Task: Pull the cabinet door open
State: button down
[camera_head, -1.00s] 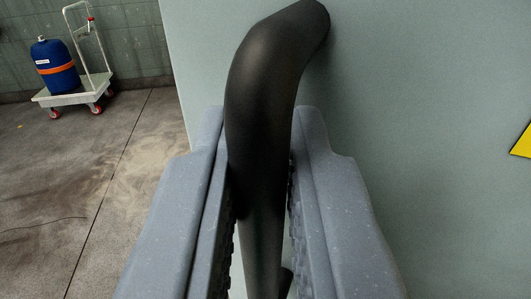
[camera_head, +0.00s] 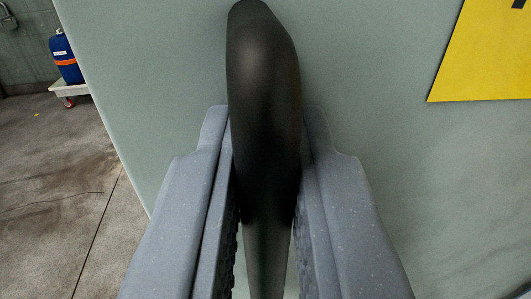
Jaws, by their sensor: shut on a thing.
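The cabinet door (camera_head: 370,130) is a flat grey-green panel that fills most of the head camera view. Its left edge runs down the left side of the picture. A thick black handle (camera_head: 262,80) stands out from the door in the middle. My gripper (camera_head: 266,150) has its two grey fingers on either side of the handle and is shut on it. The lower part of the handle runs down between the fingers. The hinge side and any gap behind the door are not visible.
A yellow sign (camera_head: 485,55) with a dark mark is on the door at upper right. A blue container (camera_head: 66,60) on a white wheeled cart (camera_head: 70,89) stands at upper left by the wall. The concrete floor (camera_head: 60,200) at left is clear nearby.

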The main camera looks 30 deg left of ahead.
jog(key=shift+s+f, duration=0.1)
jog(key=c, duration=1.8)
grip_release()
jog(key=shift+d, duration=0.1)
jog(key=shift+b+v, duration=2.45)
jog(key=shift+v, duration=4.4)
